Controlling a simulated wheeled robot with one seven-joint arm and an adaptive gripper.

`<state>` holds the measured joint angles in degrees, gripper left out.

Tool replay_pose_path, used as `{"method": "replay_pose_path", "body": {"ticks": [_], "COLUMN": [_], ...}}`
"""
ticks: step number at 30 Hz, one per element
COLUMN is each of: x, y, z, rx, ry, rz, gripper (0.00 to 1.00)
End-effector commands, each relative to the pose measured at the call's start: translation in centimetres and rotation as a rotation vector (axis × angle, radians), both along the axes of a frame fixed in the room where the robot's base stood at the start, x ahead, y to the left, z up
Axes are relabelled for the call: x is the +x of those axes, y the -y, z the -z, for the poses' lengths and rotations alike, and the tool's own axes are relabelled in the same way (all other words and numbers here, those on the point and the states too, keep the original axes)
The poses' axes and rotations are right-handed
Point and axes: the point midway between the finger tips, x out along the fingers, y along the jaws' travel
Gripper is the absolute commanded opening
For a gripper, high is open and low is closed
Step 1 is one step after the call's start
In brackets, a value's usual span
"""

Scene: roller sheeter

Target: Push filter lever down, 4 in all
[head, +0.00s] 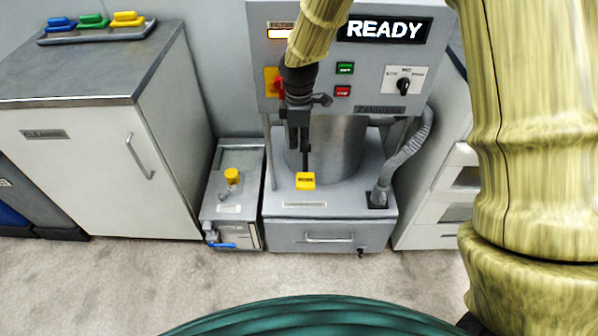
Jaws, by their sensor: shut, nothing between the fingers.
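A yellow lever tab (306,181) with dark lettering, too small to read, is at the front of the grey machine (350,198), below its metal cylinder. I take it for the filter lever. My black gripper (305,168) points down in front of the cylinder. Its fingers are together with nothing between them, and their tips appear just above or at the tab. I cannot tell whether they touch it. The gripper partly hides the cylinder and the machine's front behind it.
The panel display (383,30) reads READY, above green and red buttons and a black knob (403,86). A small unit (233,190) with a yellow knob and blue-handled valve stands left. A ribbed hose (407,150) runs right. A cabinet (100,150) stands far left. The floor in front is clear.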

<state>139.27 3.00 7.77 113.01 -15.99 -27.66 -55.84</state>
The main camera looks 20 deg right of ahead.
Motion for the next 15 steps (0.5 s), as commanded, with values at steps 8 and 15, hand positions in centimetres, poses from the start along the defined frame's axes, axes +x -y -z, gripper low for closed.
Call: {"method": "replay_pose_path", "body": {"ticks": [8, 15], "x": [-0.1, -0.1], "y": [0.0, 0.0], "z": [2.1, 6.0], "rx": [0.0, 0.001], "ry": [-0.002, -0.002], "rz": [0.001, 0.001], "gripper": [0.0, 0.0]}}
